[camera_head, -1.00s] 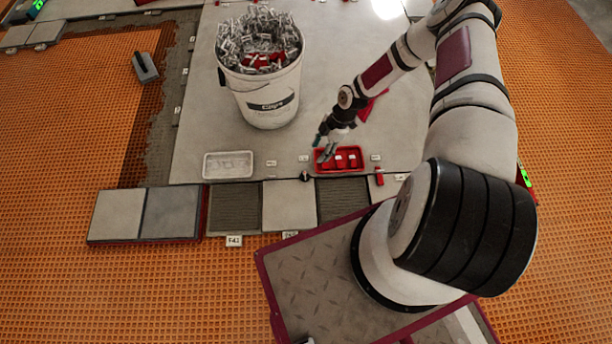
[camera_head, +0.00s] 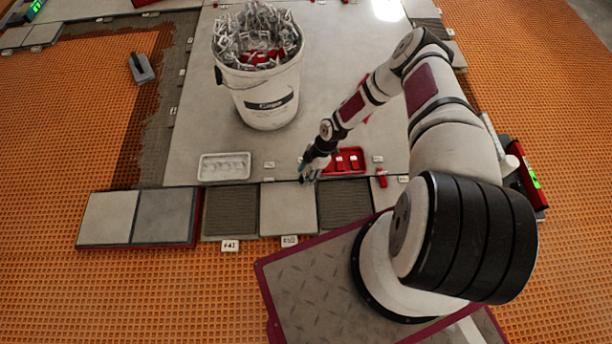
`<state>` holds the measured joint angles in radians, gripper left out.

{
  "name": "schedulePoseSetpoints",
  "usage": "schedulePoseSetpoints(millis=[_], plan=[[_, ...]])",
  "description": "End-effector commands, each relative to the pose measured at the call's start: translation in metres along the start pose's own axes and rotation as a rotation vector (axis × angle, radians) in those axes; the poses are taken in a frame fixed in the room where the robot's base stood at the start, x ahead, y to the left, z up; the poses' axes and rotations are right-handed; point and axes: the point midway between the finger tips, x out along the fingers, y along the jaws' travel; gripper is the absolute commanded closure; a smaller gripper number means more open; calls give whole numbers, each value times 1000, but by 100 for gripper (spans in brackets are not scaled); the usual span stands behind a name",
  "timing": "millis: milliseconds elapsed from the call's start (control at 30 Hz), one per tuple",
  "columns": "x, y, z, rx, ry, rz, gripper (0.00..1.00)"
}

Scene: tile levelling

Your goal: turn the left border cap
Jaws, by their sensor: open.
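My gripper (camera_head: 306,175) is open and points down at the seam between the grey slab (camera_head: 305,110) and the light border tile (camera_head: 287,208). Its fingers cover the spot on the seam where a small dark piece, possibly the left border cap, stood in the earlier frame. That piece is now hidden or too small to make out, so contact cannot be told. A red upright piece (camera_head: 382,178), possibly another border cap, stands on the seam to the right.
A white tray (camera_head: 224,178) lies left. A white bucket (camera_head: 268,104) full of clips stands behind. Dark bare patches (camera_head: 231,212) flank the light tile; a trowel (camera_head: 141,70) lies far left.

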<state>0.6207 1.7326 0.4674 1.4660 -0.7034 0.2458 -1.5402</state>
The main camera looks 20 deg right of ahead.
Motion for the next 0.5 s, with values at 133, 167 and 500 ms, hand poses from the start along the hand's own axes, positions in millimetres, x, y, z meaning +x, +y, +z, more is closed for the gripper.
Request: schedulePoseSetpoints(millis=[133,167,500], plan=[[4,0,0,0,-1,1,54],[4,1,0,0,-1,1,54],[4,0,0,0,-1,1,90]])
